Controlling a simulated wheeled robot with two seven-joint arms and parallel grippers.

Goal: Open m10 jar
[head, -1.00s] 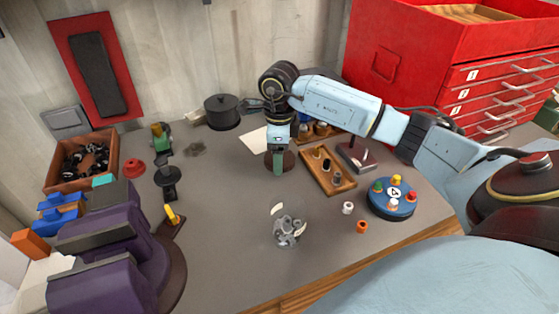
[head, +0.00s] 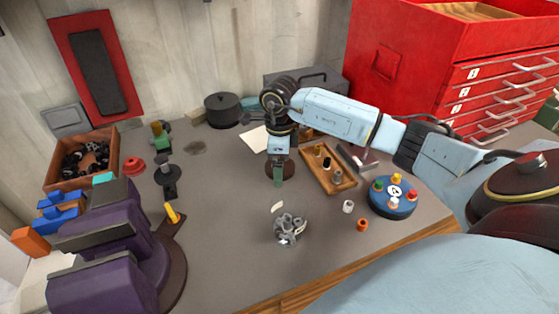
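No jar is clearly labelled m10 in the head view. A reddish-brown round thing (head: 270,171), possibly a jar or its lid, stands mid-table, partly hidden by my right gripper (head: 278,180). This gripper points down, with its greenish fingertips in front of or at the brown thing; contact and finger gap cannot be made out. A cluster of grey metal pieces (head: 289,230), perhaps inside a clear jar, sits nearer the front, with a pale curved piece (head: 277,207) beside it. My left gripper is not in view.
A wooden tray of pegs (head: 328,170) and a blue round board (head: 392,199) lie to the right. Small white (head: 348,206) and orange (head: 362,225) pieces lie near the front. A purple device (head: 115,250) fills the lower left. The front middle table is mostly clear.

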